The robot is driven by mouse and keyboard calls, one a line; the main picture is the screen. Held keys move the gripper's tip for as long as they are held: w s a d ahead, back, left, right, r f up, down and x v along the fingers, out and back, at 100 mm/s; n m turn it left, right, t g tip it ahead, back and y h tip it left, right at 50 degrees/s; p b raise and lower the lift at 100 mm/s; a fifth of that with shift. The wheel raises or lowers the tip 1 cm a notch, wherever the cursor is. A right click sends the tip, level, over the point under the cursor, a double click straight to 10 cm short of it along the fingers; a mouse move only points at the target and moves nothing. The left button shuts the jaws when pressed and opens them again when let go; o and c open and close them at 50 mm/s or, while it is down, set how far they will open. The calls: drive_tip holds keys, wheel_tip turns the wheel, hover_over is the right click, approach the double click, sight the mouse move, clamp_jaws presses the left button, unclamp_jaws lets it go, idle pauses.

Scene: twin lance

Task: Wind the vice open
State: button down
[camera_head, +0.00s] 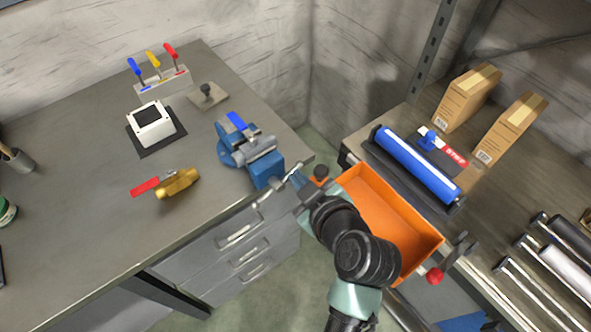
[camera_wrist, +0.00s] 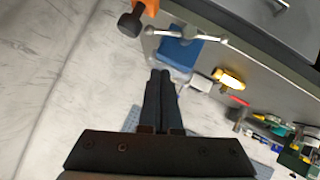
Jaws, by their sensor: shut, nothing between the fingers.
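The blue vice (camera_head: 262,163) is mounted at the right edge of the grey workbench, with a blue piece (camera_head: 237,121) at its back. Its silver handle bar (camera_head: 284,183) sticks out at the front, over the bench edge. In the wrist view the blue vice (camera_wrist: 178,52) and the handle bar (camera_wrist: 187,36) lie just beyond my fingertips. My gripper (camera_wrist: 161,73) is shut and empty, its two dark fingers together. It points toward the vice, close to the handle; I cannot tell whether it touches. In the head view my wrist partly hides the fingers.
An orange tray (camera_head: 362,174) lies right of my arm. A dark knob (camera_head: 321,171) is close beside my gripper; a knob on an orange part shows in the wrist view (camera_wrist: 130,24).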

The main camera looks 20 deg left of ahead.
sight(277, 184)
drive_tip(key=w+a+f, duration=0.2)
drive_tip(key=w+f, duration=0.2)
drive_tip(key=f, duration=0.2)
drive_tip(key=shift+w, duration=0.35)
drive_tip(key=shift+w+d+f+m+g+y+b, duration=0.4)
drive_tip(key=shift+w+f+m+b, duration=0.1)
drive_tip(key=shift+b, duration=0.4)
drive_tip(key=shift+r, duration=0.2)
